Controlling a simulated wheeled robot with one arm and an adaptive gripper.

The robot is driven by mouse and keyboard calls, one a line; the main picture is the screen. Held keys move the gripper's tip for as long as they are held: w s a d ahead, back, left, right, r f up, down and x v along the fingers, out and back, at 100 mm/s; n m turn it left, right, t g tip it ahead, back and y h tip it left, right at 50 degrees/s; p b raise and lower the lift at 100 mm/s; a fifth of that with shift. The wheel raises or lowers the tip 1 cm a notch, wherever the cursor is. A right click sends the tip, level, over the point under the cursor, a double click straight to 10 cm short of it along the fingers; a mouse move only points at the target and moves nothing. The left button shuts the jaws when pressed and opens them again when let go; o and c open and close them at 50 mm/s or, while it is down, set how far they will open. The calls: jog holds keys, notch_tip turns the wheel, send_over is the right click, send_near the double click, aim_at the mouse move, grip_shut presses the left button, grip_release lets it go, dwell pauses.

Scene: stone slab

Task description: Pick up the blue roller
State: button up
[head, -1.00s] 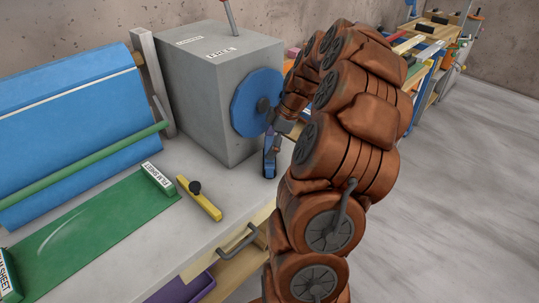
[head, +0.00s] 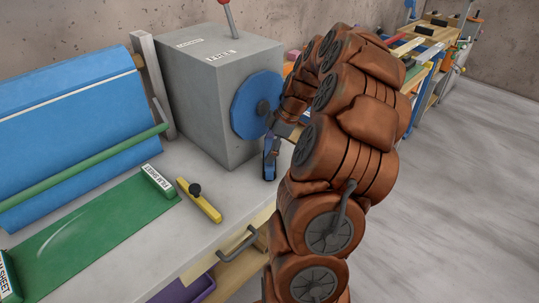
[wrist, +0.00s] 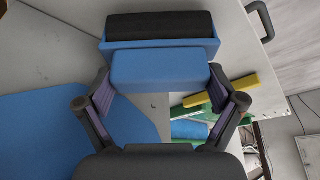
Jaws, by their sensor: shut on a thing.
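The blue roller (wrist: 160,68) shows in the wrist view as a blue block with a wider blue part and a black band beyond it. My gripper (wrist: 160,82) is shut on it, one finger on each side of the blue block. In the head view the blue roller (head: 269,163) stands upright at the right edge of the worktop, below my gripper (head: 272,138). My arm hides part of it. I cannot tell whether its foot touches the worktop.
A grey box (head: 205,95) with a blue disc (head: 257,105) stands just left of the roller. A yellow bar with a black knob (head: 199,200) and a green sheet (head: 95,235) lie on the worktop (head: 205,245). A drawer handle (head: 238,243) sticks out in front. Open floor lies right.

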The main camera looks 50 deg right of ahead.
jog(key=shift+r+b, duration=0.7)
jog(key=shift+r, duration=0.9)
jog(key=shift+s+r, duration=0.15)
jog(key=shift+s, duration=0.05)
jog(key=s+a+b, duration=0.2)
jog(key=s+a, duration=0.2)
jog(key=s, duration=0.2)
jog(key=s+a+r+b, duration=0.1)
jog(key=s+a+b, duration=0.1)
jog(key=s+a, duration=0.2)
jog(key=s, duration=0.3)
jog(key=shift+s+a+r, duration=0.15)
jog(key=shift+r, duration=0.05)
